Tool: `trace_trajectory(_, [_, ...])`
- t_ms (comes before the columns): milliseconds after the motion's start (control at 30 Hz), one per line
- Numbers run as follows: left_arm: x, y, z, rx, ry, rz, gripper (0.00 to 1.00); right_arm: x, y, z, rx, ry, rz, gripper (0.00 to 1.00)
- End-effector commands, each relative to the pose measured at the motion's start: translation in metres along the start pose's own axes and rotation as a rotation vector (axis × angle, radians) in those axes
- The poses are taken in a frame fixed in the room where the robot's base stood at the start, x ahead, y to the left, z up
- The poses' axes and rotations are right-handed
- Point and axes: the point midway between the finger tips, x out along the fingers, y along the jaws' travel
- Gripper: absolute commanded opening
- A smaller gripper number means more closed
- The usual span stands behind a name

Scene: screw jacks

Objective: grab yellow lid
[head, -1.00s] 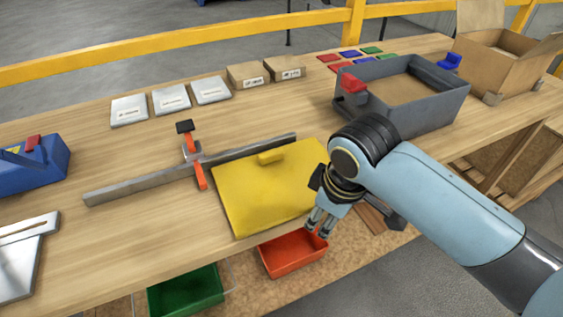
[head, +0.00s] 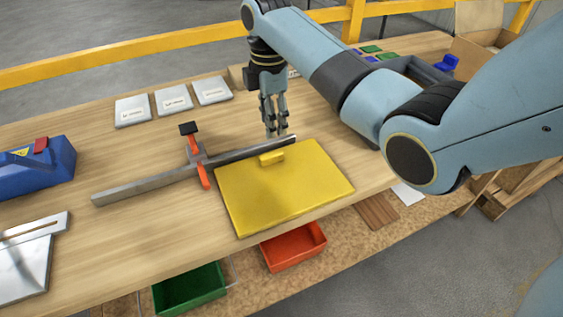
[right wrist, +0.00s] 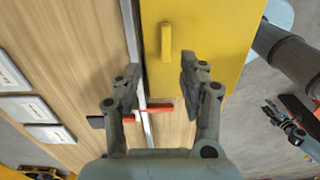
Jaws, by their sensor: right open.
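The yellow lid (head: 283,190) lies flat on the wooden table near its front edge, with a raised yellow handle (head: 271,158) near its far edge. My right gripper (head: 276,134) is above the table, just beyond the handle in the head view, apart from the lid. In the right wrist view the right gripper (right wrist: 157,82) is open and empty. The lid (right wrist: 205,40) and its handle (right wrist: 167,42) show ahead of and between the fingers there.
A metal bar (head: 150,186) with an orange clamp (head: 196,160) lies along the lid's far side, close to the right gripper. White boxes (head: 172,99) stand at the back. A blue tool (head: 38,163) sits at left. Red (head: 293,247) and green (head: 188,288) bins are below the table edge.

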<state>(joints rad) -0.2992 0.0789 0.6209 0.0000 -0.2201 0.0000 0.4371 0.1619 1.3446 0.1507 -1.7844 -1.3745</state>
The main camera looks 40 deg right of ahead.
Motion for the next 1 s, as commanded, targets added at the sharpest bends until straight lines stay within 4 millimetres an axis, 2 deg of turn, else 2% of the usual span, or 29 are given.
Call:
trace_trajectory(100, [0.0,0.0,0.001,0.0,-0.001,0.0,0.4,0.022,-0.002,0.0,0.001,0.0,-0.004,0.42])
trace_trajectory(367, [-0.002,0.0,0.001,0.0,-0.002,0.0,0.4,0.047,-0.004,-0.002,0.001,0.0,-0.001,0.42])
trace_trajectory(633, [-0.004,-0.001,0.001,0.0,-0.002,0.0,0.4,0.086,-0.009,-0.004,0.002,0.0,0.0,0.42])
trace_trajectory(933, [-0.004,-0.001,0.001,0.0,-0.002,0.0,0.4,0.092,-0.009,-0.004,0.002,0.0,0.002,0.42])
trace_trajectory(1000, [-0.004,-0.001,0.001,0.0,-0.002,0.0,0.4,0.092,-0.009,-0.004,0.002,0.0,0.002,0.33])
